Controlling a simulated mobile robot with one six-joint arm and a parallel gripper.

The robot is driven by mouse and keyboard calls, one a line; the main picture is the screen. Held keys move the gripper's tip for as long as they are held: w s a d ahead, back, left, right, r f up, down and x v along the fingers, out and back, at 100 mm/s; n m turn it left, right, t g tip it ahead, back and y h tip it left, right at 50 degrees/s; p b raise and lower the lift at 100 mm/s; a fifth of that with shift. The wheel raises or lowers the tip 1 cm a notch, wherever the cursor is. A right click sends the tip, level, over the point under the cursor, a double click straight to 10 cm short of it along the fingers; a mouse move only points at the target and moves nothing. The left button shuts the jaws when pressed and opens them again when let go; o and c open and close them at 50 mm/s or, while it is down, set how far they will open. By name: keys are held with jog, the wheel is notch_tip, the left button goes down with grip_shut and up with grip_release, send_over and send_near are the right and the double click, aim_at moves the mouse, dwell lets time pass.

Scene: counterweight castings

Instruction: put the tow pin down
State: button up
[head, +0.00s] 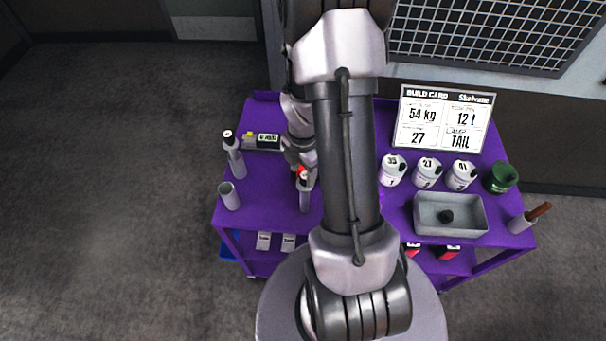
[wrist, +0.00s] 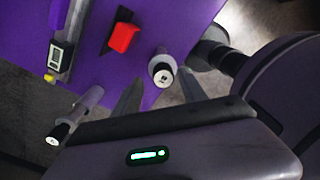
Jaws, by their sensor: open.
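Two similar grey pins with black-and-white ends stand on the purple cart top; I cannot tell which is the tow pin. One pin (wrist: 161,66) shows just beyond my fingertips, in line with the gap between them, and also in the head view (head: 305,198). The other pin (wrist: 80,111) stands to the left, also in the head view (head: 235,160). My gripper (wrist: 158,88) is open with nothing between its fingers. I cannot tell whether a finger touches the nearer pin. In the head view my arm hides much of the gripper.
A red block (wrist: 123,37) lies close by the nearer pin. A device with a display (wrist: 60,55) lies at left. A grey cylinder (head: 229,196) stands at the cart's left edge. White canisters (head: 428,174), a grey tray (head: 430,222) and a green pot (head: 500,178) are at right.

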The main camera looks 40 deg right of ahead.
jog(key=w+a+r+m+t+p, duration=0.1)
jog(key=a+r+m, duration=0.25)
jog(key=r, duration=0.65)
jog(key=w+a+r+m+t, duration=0.1)
jog(key=a+r+m, duration=0.25)
jog(key=r, duration=0.55)
jog(key=s+a+r+m+t+y, duration=0.1)
jog(key=s+a+r+m, duration=0.25)
jog(key=a+m, duration=0.2)
jog(key=s+a+r+m+t, duration=0.2)
jog(key=s+a+r+m, duration=0.15)
jog(key=a, duration=0.25)
jog(key=s+a+r+m+t+y, duration=0.1)
jog(key=s+a+r+m, duration=0.25)
jog(key=a+m, duration=0.2)
notch_tip(320, 180, down, 27)
jog(key=w+b, duration=0.1)
jog(key=b, duration=2.6)
jog(key=shift+b, duration=0.3)
